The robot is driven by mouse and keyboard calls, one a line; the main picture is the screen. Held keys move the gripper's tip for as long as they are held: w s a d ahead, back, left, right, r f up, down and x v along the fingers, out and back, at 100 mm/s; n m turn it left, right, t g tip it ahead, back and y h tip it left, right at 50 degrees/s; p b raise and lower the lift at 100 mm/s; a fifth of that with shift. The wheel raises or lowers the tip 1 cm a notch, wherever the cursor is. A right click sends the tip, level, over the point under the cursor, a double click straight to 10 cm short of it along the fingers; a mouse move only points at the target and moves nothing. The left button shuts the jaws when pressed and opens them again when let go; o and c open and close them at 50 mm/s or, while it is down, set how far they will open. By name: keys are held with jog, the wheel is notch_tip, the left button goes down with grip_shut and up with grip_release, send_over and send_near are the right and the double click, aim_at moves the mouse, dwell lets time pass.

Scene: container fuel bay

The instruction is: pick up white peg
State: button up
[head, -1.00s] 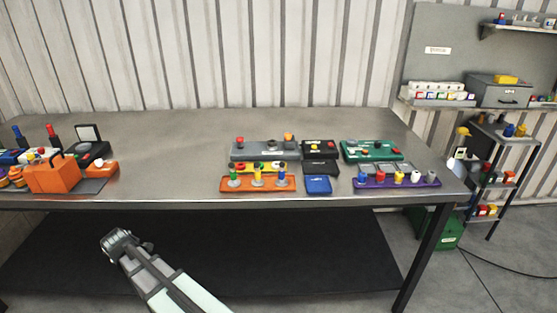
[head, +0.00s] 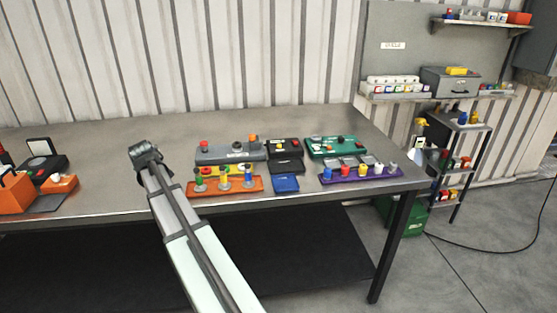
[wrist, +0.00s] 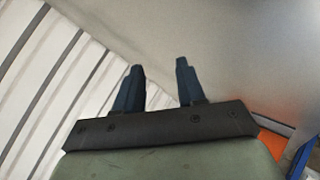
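The white peg (head: 379,168) stands in the purple tray (head: 352,179) at the right front of the table, between a yellow peg (head: 362,170) and a grey peg (head: 393,167). My gripper (head: 144,150) is over the table, well to the left of the purple tray. In the wrist view, the two dark fingers of my gripper (wrist: 159,86) are apart with nothing between them. The white peg does not show in the wrist view.
An orange tray (head: 226,189) with pegs lies between my gripper and the purple tray. Behind it are a grey block (head: 231,153) and a green block (head: 336,147). A blue box (head: 286,184) sits between the trays.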

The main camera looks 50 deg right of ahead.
jog(key=s+d+r+m+g+h, duration=0.15)
jog(key=s+d+m, duration=0.35)
jog(key=s+d, duration=0.6)
jog(key=s+d+r+m+g, duration=0.25)
jog(key=s+d+m, duration=0.35)
jog(key=d, duration=0.8)
jog(key=s+d+r+m+g+h, duration=0.1)
jog(key=s+d+r+m, duration=0.2)
jog(key=s+d, duration=0.85)
jog(key=m+g+y, duration=0.3)
jog(key=m+g, duration=0.1)
jog(key=m, duration=0.5)
send_near(379, 164)
jog(key=x, duration=0.5)
jog(key=shift+a+f, duration=0.25)
jog(key=shift+d+x, duration=0.2)
jog(key=shift+x, duration=2.4)
jog(key=shift+r, duration=0.1)
jog(key=shift+c, duration=0.3)
jog(key=c, duration=0.6)
